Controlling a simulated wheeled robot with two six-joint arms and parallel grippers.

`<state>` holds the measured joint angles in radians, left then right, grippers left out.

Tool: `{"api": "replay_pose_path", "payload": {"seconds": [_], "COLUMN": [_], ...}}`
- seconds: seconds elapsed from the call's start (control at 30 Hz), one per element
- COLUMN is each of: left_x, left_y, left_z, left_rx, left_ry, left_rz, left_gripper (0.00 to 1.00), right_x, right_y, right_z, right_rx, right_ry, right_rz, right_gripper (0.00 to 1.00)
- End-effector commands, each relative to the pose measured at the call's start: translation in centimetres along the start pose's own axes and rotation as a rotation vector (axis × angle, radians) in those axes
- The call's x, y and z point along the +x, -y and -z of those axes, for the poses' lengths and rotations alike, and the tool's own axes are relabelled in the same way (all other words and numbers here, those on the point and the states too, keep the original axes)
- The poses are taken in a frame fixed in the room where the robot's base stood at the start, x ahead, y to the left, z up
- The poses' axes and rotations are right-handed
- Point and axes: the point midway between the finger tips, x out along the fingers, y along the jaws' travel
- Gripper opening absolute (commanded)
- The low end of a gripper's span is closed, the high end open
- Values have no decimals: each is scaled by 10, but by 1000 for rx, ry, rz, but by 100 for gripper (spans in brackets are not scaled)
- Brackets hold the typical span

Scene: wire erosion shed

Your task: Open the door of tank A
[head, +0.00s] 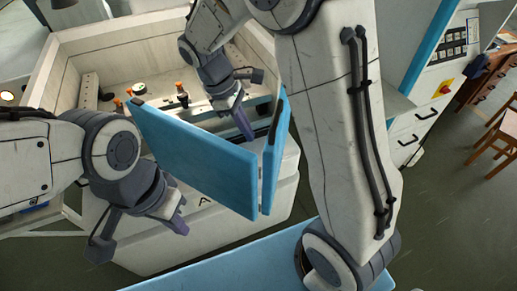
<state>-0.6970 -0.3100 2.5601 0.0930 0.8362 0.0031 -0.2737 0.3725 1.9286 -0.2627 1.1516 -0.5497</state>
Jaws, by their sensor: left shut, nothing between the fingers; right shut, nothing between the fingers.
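Tank A is a white box (150,250) at the left and centre, with a letter A low on its front. A wide blue door panel (190,155) stands at its front and meets a narrower blue panel (272,165) at an upright edge on the right. The two form a corner, with a thin gap between them. My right gripper (242,124) is shut and empty, fingers down, behind the wide panel and near the narrow one; contact cannot be told. My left gripper (178,222) is shut and empty, low in front of the tank, left of the letter.
Small orange-topped fittings (182,95) stand inside the tank. Another blue panel (250,268) lies across the bottom foreground. A white cabinet (425,115) with a switch panel is at the right, with a wooden chair (495,140) beyond it. Green floor is clear between them.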

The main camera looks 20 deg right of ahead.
Motion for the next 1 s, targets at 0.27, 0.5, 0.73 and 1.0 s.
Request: {"api": "replay_pose_path", "payload": {"seconds": [0.27,0.5,0.73,1.0], "left_x": [-12,-15,-15,-15], "left_y": [-1,-1,-1,-1], "left_z": [1,1,1,1], "left_rx": [2,3,3,3], "left_ry": [0,0,0,0], "left_rz": [0,0,0,0], "left_gripper": [0,0,0,0], "right_x": [50,72,74,73], "right_y": [0,0,-1,2], "right_z": [-2,-2,-2,-2], "right_rx": [1,3,2,-21], "right_ry": [4,1,0,1], "right_rz": [5,2,1,-9], "right_gripper": [0,0,0,0]}}
